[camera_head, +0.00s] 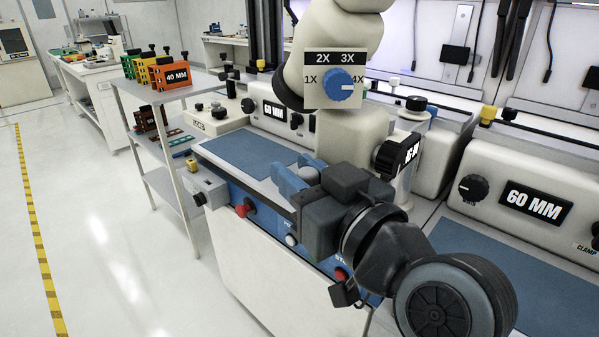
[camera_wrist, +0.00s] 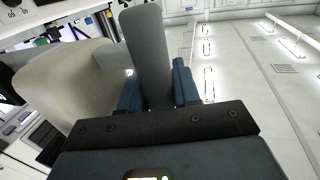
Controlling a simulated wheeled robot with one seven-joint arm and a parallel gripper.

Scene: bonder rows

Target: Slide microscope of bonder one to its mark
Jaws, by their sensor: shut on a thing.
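The microscope (camera_head: 345,135) is a cream, jointed body standing over the blue-fronted bonder in the middle of the head view. Its plate carries a blue dial (camera_head: 342,84) marked 1X to 4X. My gripper (camera_head: 291,180) is at the microscope's lower left side, with blue fingers. In the wrist view, my gripper (camera_wrist: 158,92) is shut on an upright grey bar (camera_wrist: 146,50), with a cream rounded body (camera_wrist: 70,95) close on its left. I cannot make out the mark.
A blue mat (camera_head: 240,148) lies on the bonder's top at left. A second bonder labelled 60 MM (camera_head: 535,202) stands at right.

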